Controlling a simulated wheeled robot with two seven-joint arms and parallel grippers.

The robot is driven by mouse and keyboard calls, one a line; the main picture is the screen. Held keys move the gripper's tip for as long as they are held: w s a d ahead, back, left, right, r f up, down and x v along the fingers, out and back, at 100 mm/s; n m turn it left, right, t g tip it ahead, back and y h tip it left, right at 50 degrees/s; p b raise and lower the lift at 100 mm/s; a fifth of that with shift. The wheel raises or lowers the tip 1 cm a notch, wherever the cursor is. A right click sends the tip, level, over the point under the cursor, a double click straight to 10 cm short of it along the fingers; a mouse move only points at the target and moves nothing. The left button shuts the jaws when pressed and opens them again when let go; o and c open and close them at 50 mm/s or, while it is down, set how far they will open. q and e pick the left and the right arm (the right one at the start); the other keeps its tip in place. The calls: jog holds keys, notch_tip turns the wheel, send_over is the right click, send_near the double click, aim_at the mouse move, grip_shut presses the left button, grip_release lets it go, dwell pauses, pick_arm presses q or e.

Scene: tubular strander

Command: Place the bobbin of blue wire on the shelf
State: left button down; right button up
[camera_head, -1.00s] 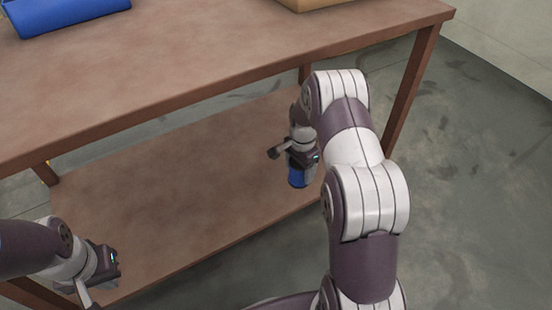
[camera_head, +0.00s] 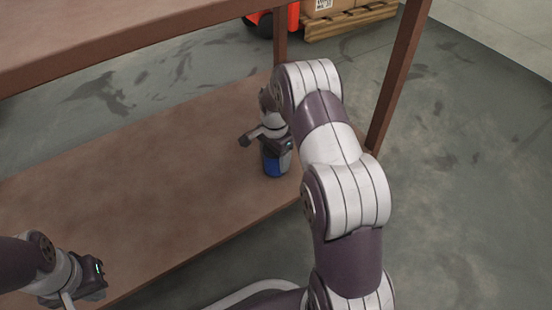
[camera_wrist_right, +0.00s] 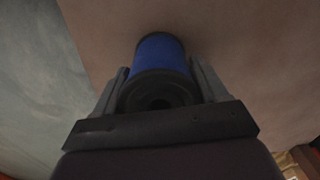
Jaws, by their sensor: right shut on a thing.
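The bobbin of blue wire (camera_head: 272,164) is a small blue cylinder with a dark end flange. It shows between the two fingers of my right gripper (camera_head: 274,152) and also fills the middle of the right wrist view (camera_wrist_right: 160,62). My right gripper is shut on it, over the right part of the lower brown shelf (camera_head: 150,180). I cannot tell whether the bobbin touches the shelf. My left gripper (camera_head: 95,285) hangs at the lower left, near the shelf's front edge. Its fingers are not clear enough to judge.
The brown tabletop (camera_head: 150,35) lies above the shelf, with a table leg (camera_head: 398,80) at the right. The shelf is bare around the bobbin. Beyond the table, boxes on a wooden pallet (camera_head: 350,22) and a red vehicle (camera_head: 262,22) stand on the grey floor.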

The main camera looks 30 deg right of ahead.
jog(key=o, duration=1.3)
jog(key=shift+f, duration=0.15)
jog(key=shift+r, duration=0.4)
notch_tip(320, 180, up, 7)
jog(key=p, duration=0.5)
